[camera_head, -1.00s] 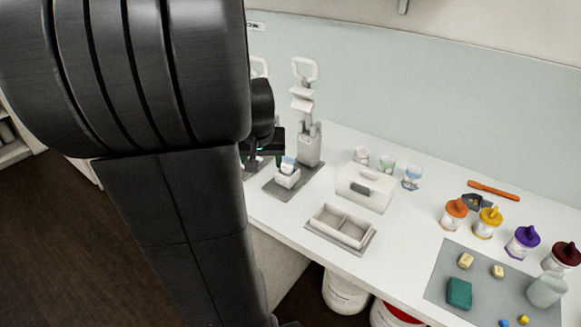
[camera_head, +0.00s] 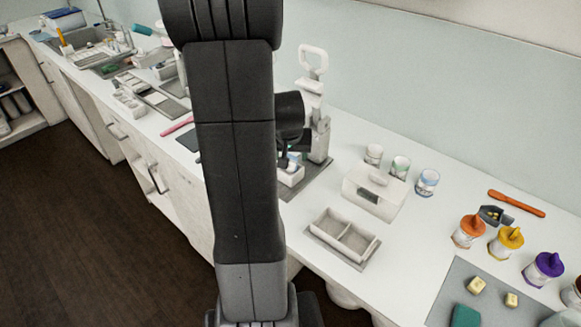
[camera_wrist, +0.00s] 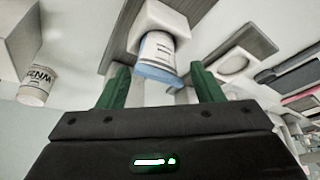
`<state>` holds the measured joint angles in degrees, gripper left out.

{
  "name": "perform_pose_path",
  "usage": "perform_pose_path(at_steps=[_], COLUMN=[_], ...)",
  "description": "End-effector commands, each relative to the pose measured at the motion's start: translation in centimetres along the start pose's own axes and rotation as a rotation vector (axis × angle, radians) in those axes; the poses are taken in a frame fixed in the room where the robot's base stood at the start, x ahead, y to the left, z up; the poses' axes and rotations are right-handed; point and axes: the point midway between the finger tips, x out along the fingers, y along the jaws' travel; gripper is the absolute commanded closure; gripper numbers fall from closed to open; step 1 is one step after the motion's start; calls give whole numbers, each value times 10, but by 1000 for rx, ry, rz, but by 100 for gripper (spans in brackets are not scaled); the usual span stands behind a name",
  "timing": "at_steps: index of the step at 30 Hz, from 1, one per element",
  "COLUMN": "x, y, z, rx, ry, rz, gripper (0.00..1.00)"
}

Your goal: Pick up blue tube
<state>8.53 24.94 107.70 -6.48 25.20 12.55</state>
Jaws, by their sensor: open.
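The blue tube (camera_wrist: 158,55), white-labelled with a blue end, sits in a small white block holder (camera_wrist: 160,20) in the wrist view. In the head view the tube (camera_head: 292,162) shows only partly, in its holder (camera_head: 291,176) at the foot of a grey-white press-like stand. My gripper (camera_wrist: 160,68) is open, its two green fingers on either side of the tube with gaps visible. In the head view my arm hides most of the gripper (camera_head: 290,148).
The tall stand (camera_head: 318,135) is close to my gripper. Orange, yellow and purple-lidded jars (camera_head: 506,242) stand farther right.

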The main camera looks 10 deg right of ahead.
Motion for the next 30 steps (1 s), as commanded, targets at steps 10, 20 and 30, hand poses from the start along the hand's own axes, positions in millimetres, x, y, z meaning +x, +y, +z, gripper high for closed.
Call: perform_pose_path(at_steps=[10,20,30], x=[26,26,26], y=[1,1,1], z=[-1,-1,-1], rx=[0,0,0], ry=[0,1,1], rz=[0,0,0], gripper=[40,64,92])
